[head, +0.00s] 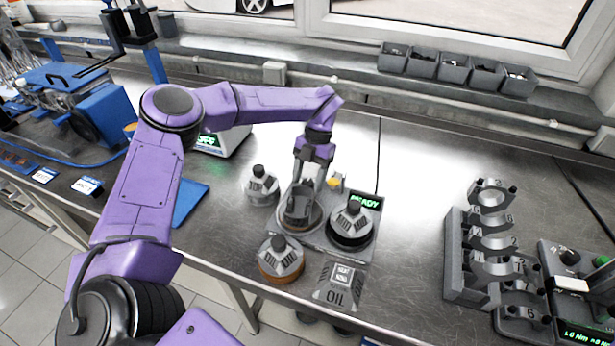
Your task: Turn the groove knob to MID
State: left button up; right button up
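My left arm reaches in from the left, and its gripper (300,190) points down over a grey device on the bench. The fingertips are at a dark round part in the middle of the device, and I cannot tell whether they touch or grip it. A small yellow part (334,183) sits just right of the gripper, beside a display (365,201) reading READY in green. I cannot make out a MID mark or tell which part is the groove knob. My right gripper is not in view.
A rack of bearing caps (458,265) stands at right. Bare bench (420,190) lies between.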

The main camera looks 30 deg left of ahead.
pick_arm(q)
jog(key=b+v, duration=0.1)
jog(key=v, duration=0.9)
jog(key=shift+r+b, duration=0.3)
